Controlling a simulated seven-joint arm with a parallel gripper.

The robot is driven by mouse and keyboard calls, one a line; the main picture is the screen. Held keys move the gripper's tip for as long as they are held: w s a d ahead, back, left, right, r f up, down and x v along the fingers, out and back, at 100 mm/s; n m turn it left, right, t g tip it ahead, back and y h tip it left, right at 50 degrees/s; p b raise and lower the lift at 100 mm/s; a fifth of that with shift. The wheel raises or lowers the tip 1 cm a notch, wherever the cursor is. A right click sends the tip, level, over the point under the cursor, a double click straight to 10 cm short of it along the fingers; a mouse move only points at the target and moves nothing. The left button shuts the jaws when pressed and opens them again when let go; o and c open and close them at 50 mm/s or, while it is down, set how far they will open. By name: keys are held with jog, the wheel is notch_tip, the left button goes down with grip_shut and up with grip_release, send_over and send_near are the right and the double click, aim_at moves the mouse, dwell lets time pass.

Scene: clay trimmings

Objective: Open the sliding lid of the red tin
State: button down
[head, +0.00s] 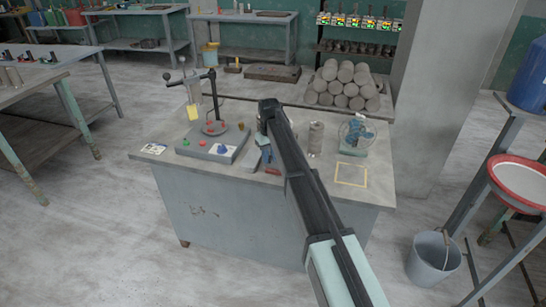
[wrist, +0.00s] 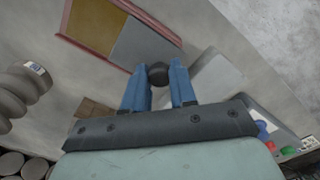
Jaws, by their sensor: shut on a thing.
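The red tin (wrist: 84,42) lies flat on the table in the wrist view, with a red rim along its long sides. Its grey lid (wrist: 140,44) covers the part nearest my gripper, and a brown inside shows beyond the lid's edge, so the lid stands partly open. My gripper (wrist: 158,76) has its blue fingers shut on a dark round knob (wrist: 158,70) at the lid's near end. In the head view my gripper (head: 266,158) is low over the table, and only a small red strip of the tin (head: 273,171) shows beside my arm.
A stand on a grey base with coloured buttons (head: 222,150) is left of my gripper. A ribbed grey cylinder (head: 316,138) and a caged blue fan (head: 357,133) stand to the right. A pale flat piece (wrist: 212,84) lies beside my fingers. The front right tabletop is mostly clear.

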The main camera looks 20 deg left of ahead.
aim_at(270, 157)
jog(key=c, duration=0.9)
grip_release()
notch_tip(270, 157, up, 14)
jog(key=shift+f, duration=0.1)
jog(key=s+d+f+m, duration=0.2)
jog(key=s+d+f, duration=0.2)
jog(key=s+f, duration=0.6)
jog(key=s+d+f+m+g+h, duration=0.1)
jog(key=s+d+f, duration=0.6)
jog(key=f, duration=0.4)
jog(key=s+d+f+m+g, duration=0.15)
jog(key=s+d+f, duration=0.25)
jog(key=d+f, duration=0.65)
jog(key=s+d+f+m+g+h, duration=0.1)
jog(key=s+d+f, duration=0.55)
jog(key=f, duration=0.55)
jog(key=s+d+f+m+g, duration=0.1)
jog(key=s+d+f, duration=0.3)
jog(key=s, duration=0.5)
jog(key=s+d+f+m+g+y, duration=0.1)
jog(key=s+d+f, duration=0.4)
jog(key=s, duration=0.4)
jog(key=s+d+f+m+g+y, duration=0.1)
jog(key=s+d+f, duration=0.3)
jog(key=s, duration=0.6)
jog(key=shift+d+f, duration=0.15)
jog(key=shift+d, duration=0.75)
